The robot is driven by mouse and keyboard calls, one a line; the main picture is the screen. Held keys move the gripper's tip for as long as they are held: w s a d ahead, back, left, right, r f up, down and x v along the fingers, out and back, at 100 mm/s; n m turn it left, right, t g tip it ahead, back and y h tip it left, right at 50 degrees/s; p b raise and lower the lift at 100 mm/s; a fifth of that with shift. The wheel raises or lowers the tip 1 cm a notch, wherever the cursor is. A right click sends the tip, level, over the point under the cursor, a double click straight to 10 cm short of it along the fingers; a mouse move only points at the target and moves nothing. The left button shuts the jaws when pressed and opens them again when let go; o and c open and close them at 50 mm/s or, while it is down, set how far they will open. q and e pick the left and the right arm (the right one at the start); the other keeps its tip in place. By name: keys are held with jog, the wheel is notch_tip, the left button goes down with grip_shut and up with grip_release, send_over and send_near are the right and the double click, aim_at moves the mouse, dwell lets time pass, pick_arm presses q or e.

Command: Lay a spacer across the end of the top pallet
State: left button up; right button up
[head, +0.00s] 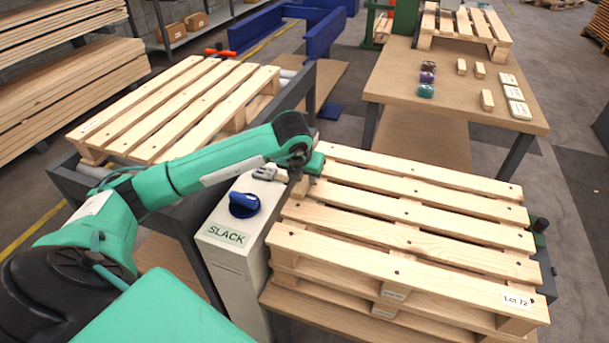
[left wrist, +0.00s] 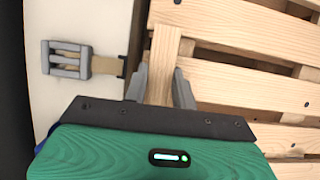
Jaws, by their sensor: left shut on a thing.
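The top pallet (head: 395,225) lies on a stack of pallets at centre right, with a "Lot 72" label on its near right corner. My left gripper (head: 300,187) is over its far left end, beside the white post. In the left wrist view, the gripper (left wrist: 160,88) is shut on a narrow wooden spacer (left wrist: 164,55), which points away from me beside the ends of the top pallet's slats (left wrist: 240,75). I cannot tell whether the spacer touches the pallet. More wooden blocks like it (head: 487,100) lie on the table. My right gripper is not in view.
A white post (head: 228,262) marked "SLACK", with a blue knob (head: 244,204) and a strap buckle (left wrist: 66,59), stands against the stack's left side. A pallet (head: 175,105) lies on the conveyor at left. The wooden table (head: 400,75) behind holds coils, blocks and labelled pieces.

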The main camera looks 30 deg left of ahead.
pick_arm(q)
jog(key=o, duration=1)
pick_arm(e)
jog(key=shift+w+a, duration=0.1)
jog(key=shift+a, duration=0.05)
pick_arm(q)
jog(key=shift+r, duration=0.35)
jog(key=p+v, duration=0.1)
jog(key=v, duration=1)
jog(key=shift+s+d+r, duration=0.1)
jog(key=shift+s+r, duration=0.1)
jog(key=shift+s, duration=0.1)
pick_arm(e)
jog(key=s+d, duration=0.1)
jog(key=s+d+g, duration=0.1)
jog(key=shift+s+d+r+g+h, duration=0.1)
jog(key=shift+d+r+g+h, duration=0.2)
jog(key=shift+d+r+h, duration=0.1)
